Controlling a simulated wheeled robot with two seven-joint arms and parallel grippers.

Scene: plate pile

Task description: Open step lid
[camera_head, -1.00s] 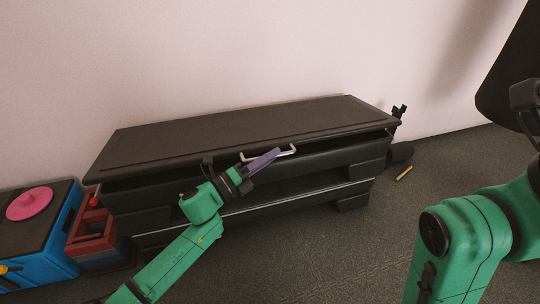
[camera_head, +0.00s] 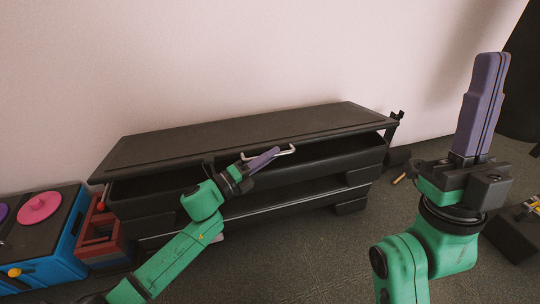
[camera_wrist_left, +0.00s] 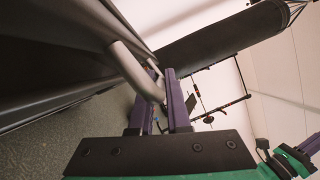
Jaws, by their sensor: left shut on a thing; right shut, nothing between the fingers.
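The black step unit (camera_head: 300,178) stands against the wall, with a long flat lid (camera_head: 240,138) on top. A dark gap shows between the lid's front edge and the box below it. A pale metal handle (camera_head: 291,149) is at the middle of the front edge. My left gripper (camera_head: 270,157) is shut on the handle. In the left wrist view the bar of the handle (camera_wrist_left: 138,72) runs to the purple fingers (camera_wrist_left: 165,92), and its far end is hidden. My right gripper (camera_head: 491,62) is shut and empty, pointing up at the right, well away from the lid.
A blue toy stove (camera_head: 60,245) with a pink disc (camera_head: 38,207) and a red crate (camera_head: 99,232) stand to the left of the step. Dark objects lie on the floor at the right. The carpet (camera_head: 310,260) in front is clear.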

